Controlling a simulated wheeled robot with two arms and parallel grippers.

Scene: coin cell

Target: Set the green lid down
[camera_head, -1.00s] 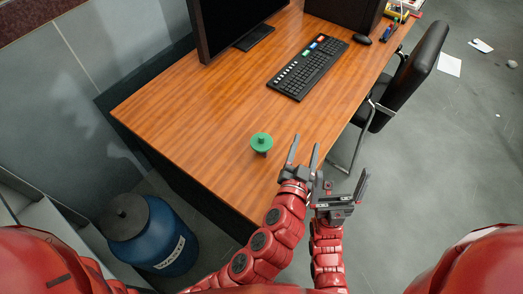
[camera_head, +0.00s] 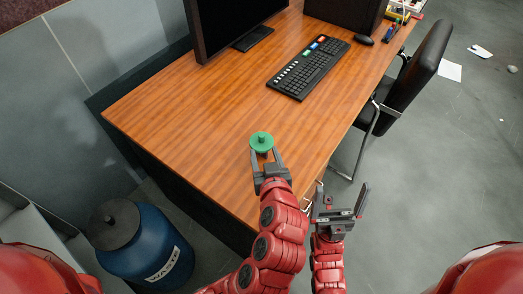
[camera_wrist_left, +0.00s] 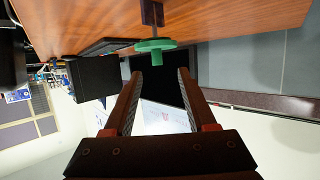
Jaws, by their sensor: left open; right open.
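The green lid (camera_head: 262,141) is a round disc with a small knob, near the front edge of the wooden desk. In the left wrist view the lid (camera_wrist_left: 156,46) sits over a thin stem and a dark block (camera_wrist_left: 152,13) at the desk surface. My left gripper (camera_head: 265,160) is open, its two fingers pointing at the lid from the near side. In the wrist view its fingertips (camera_wrist_left: 160,72) are spread and the lid lies just beyond them; contact cannot be told. My right gripper (camera_head: 340,203) is open and empty, off the desk's front edge.
The desk (camera_head: 190,115) is clear around the lid. A keyboard (camera_head: 308,68), mouse (camera_head: 363,39) and monitor (camera_head: 222,25) are farther back. A black chair (camera_head: 415,75) stands at the right. A blue waste barrel (camera_head: 150,250) is on the floor at the left.

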